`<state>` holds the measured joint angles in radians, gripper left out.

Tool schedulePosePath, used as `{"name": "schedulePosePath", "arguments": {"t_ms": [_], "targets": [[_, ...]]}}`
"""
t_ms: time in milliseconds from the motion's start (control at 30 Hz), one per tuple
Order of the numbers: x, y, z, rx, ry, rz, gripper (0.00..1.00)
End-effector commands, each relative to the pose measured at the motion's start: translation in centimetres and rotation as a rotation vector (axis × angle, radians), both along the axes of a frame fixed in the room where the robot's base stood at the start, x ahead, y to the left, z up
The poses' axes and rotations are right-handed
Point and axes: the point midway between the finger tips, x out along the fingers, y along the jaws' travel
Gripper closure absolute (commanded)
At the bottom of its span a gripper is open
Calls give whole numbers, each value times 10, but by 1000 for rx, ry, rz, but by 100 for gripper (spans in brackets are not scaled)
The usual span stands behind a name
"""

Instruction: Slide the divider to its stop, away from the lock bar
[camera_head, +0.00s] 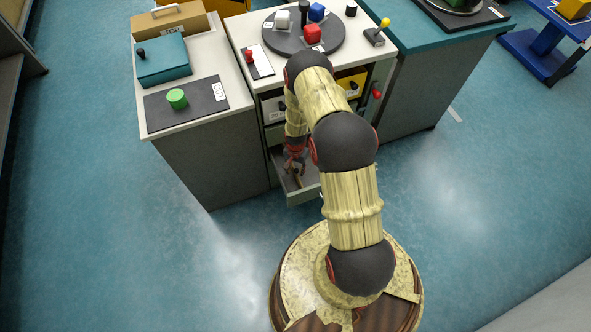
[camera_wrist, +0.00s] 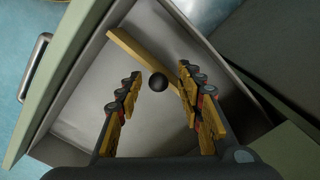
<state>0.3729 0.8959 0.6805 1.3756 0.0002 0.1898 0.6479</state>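An open drawer (camera_head: 308,194) sticks out of the white-topped cabinet in the head view; its metal floor (camera_wrist: 92,106) fills much of the wrist view. The divider, a pale wooden bar (camera_wrist: 137,52) with a black ball knob (camera_wrist: 158,82), lies slanted across the drawer. My gripper (camera_wrist: 160,76) is open above it, one finger on each side of the knob in the picture. The right finger overlaps part of the bar. I cannot tell whether either finger touches it. In the head view my gripper (camera_head: 294,164) is over the drawer, small and partly hidden by my arm. I cannot make out the lock bar.
The drawer's green front (camera_wrist: 60,65) with a metal handle (camera_wrist: 34,68) is at left in the wrist view. Above the drawer, the cabinet top has a round dark plate (camera_head: 283,40) with blocks. Open floor (camera_head: 150,255) lies to the left.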

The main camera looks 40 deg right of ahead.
Motion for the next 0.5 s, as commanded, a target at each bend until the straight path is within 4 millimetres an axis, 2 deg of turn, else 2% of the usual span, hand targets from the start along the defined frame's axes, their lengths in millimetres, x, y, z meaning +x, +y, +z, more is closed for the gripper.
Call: {"name": "schedulePosePath", "arguments": {"t_ms": [167, 500], "targets": [[1, -1, 16, -1, -2, 0, 63], [2, 0, 80, -1, -3, 1, 63]]}}
